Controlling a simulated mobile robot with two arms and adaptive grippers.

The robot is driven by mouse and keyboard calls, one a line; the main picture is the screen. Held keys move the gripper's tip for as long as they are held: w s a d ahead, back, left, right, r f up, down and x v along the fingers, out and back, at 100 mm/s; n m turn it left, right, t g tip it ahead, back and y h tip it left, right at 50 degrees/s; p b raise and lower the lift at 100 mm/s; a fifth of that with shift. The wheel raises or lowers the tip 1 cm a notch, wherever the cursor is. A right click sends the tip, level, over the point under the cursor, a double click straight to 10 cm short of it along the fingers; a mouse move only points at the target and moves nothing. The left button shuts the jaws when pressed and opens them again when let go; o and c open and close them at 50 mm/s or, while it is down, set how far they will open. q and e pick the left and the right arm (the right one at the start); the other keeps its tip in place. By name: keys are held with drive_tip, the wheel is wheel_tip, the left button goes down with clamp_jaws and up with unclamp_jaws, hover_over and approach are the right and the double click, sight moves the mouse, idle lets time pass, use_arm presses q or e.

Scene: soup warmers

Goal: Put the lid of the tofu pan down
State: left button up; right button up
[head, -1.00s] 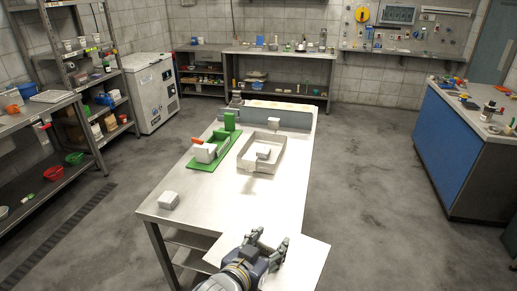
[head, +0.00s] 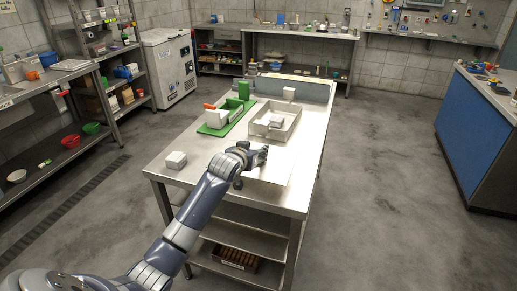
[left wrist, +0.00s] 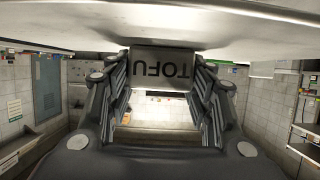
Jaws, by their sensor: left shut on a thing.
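My left gripper (head: 258,157) is over the near right part of the steel table (head: 205,191), its arm coming in from the lower left. In the left wrist view, its fingers (left wrist: 160,92) are shut on a grey tab marked TOFU (left wrist: 162,68), under a broad pale sheet, the lid (left wrist: 160,22). In the head view the lid (head: 270,174) is a thin, flat, pale plate, partly behind the gripper. I cannot tell whether it touches the table. Beyond it stands a shallow grey metal pan (head: 291,131) with a small grey block inside. My right gripper is not in view.
A green tray (head: 212,131) with a white block stands left of the pan. A small white box (head: 176,160) sits near the table's left edge. Another white block (head: 289,93) is at the back. The near left tabletop is mostly clear.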

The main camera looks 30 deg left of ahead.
use_arm(q)
drive_tip(key=shift+f, duration=3.15)
drive_tip(key=o, duration=1.2)
drive_tip(key=shift+r, duration=0.1)
drive_tip(key=v, duration=1.2)
